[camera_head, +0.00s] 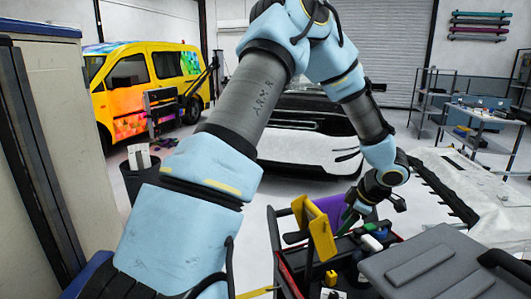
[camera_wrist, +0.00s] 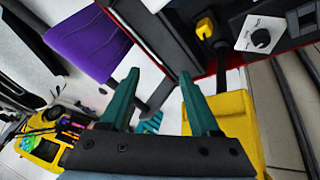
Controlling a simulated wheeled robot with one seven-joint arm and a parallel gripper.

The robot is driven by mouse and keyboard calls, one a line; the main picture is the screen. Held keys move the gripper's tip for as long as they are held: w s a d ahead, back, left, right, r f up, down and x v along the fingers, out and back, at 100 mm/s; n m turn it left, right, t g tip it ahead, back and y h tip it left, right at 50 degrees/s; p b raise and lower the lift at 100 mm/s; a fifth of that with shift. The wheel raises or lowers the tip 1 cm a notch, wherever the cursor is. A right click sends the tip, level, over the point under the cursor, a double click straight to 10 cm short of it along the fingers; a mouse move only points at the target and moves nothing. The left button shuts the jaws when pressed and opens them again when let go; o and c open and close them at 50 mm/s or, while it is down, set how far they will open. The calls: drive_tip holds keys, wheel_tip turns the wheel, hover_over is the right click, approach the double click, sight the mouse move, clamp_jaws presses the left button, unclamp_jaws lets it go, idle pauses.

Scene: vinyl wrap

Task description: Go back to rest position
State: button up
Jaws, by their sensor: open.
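My gripper (camera_head: 350,216) hangs at the end of my arm, low over the left rear part of a tool cart (camera_head: 286,262). In the wrist view its two teal fingers (camera_wrist: 158,84) stand apart, with nothing held between them. A yellow piece (camera_head: 318,230) on the cart is close to the left of the gripper in the head view. A purple piece (camera_head: 315,208) shows behind the yellow one, and it also appears at upper left in the wrist view (camera_wrist: 85,45). My arm hides part of the area behind it.
The cart holds small tools, and a grey lid (camera_head: 435,262) covers its right side. A white car (camera_head: 305,148) stands behind my arm. A yellow van (camera_head: 150,80) is at back left. A dark bin (camera_head: 139,175) and a tall cabinet (camera_head: 55,130) stand left. Workshop tables (camera_head: 480,118) are at right.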

drive_tip(key=w+a+r+m+t+h+b, duration=0.1)
drive_tip(key=w+a+r+m+t+h, duration=0.2)
drive_tip(key=w+a+r+m+h, duration=0.35)
drive_tip(key=s+a+m+g+y, duration=0.2)
drive_tip(key=s+a+m+g, duration=0.1)
drive_tip(key=s+a, duration=0.5)
drive_tip(key=s+a+m+g+y+b, duration=0.1)
drive_tip(key=s+a+m+g, duration=0.2)
drive_tip(key=a, duration=1.1)
drive_tip(key=s+m, duration=0.2)
drive_tip(key=s, duration=0.3)
drive_tip(key=shift+s+f+y, duration=0.15)
drive_tip(key=shift+s+y, duration=0.2)
